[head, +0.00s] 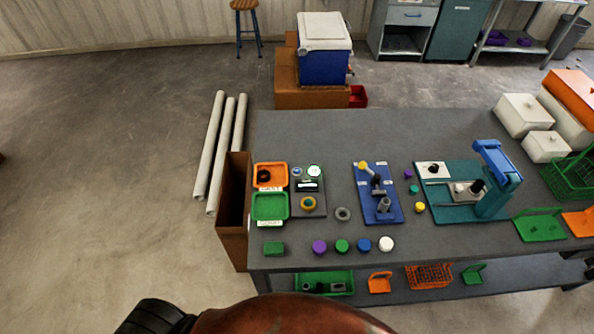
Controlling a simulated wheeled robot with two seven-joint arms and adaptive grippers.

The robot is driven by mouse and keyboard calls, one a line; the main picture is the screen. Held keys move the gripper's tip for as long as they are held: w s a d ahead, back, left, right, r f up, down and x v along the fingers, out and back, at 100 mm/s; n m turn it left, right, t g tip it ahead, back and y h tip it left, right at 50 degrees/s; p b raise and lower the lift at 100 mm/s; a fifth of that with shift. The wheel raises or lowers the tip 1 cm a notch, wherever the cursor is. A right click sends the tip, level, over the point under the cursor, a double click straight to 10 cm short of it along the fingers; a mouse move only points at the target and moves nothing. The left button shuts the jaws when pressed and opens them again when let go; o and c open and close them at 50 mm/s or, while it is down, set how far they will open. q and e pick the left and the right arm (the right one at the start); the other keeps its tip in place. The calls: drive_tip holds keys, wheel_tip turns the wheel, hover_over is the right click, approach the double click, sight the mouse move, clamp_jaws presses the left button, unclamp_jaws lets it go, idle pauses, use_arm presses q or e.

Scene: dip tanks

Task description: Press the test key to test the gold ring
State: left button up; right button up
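A gold ring (308,204) lies on the lower part of a grey tester panel (321,211) at the left of the table; its centre looks greenish. Above it on the panel are a dark display (307,185) with small unreadable marks, a round white dial with a green edge (314,170) and a small round bluish-white part (297,172). I cannot tell which part is the test key. Neither of my grippers is in view, and nothing touches the ring or panel.
An orange tray (284,181) with a black piece and a green tray (270,207) adjoin the panel's left. A grey ring (343,214) lies to its right, before a blue press (364,208). Several coloured caps (342,246) line the front edge. The table's back middle is clear.

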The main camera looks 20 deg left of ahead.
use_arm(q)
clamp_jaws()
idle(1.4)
